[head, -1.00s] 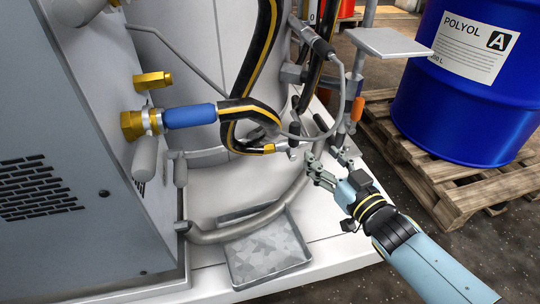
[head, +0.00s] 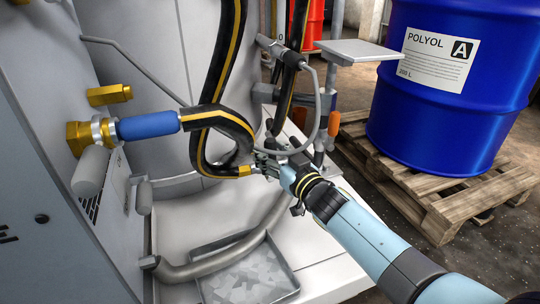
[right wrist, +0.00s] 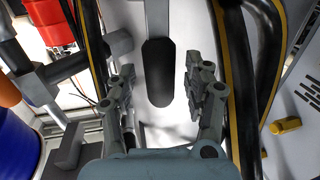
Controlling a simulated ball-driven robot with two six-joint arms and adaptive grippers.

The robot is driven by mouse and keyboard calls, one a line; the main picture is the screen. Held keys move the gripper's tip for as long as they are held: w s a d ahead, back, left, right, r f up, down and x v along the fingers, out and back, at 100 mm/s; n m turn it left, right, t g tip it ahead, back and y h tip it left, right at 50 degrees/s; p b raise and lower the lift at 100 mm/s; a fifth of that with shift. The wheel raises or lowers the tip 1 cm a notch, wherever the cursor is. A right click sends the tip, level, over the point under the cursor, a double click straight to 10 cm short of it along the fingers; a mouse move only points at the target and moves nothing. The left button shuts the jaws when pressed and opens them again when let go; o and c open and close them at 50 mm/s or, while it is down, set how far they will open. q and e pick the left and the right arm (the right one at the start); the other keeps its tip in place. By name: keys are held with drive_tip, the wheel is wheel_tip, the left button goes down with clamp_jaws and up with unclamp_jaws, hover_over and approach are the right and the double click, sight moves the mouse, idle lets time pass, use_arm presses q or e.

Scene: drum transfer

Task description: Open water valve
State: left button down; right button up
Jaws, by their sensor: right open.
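My right gripper (head: 265,164) reaches in from the lower right, beside the looped black and yellow hose (head: 207,118). In the right wrist view its two fingers (right wrist: 158,88) are open, with a grey lever with a black grip (right wrist: 158,72) lying in line with the gap between them. I cannot tell whether the fingers touch it. No label shows that this lever is the water valve. A blue sleeve (head: 148,125) joins the hose to a brass fitting (head: 80,137) on the left cabinet. My left gripper is out of view.
A grey drip tray (head: 250,278) and a bent grey pipe (head: 215,262) lie below the gripper. A blue polyol drum (head: 440,125) stands on a wooden pallet (head: 425,190) at right. Hoses run close on both sides of my right gripper.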

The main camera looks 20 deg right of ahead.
drive_tip(key=shift+w+a, duration=0.1)
drive_tip(key=shift+w, duration=0.25)
clamp_jaws()
idle(0.4)
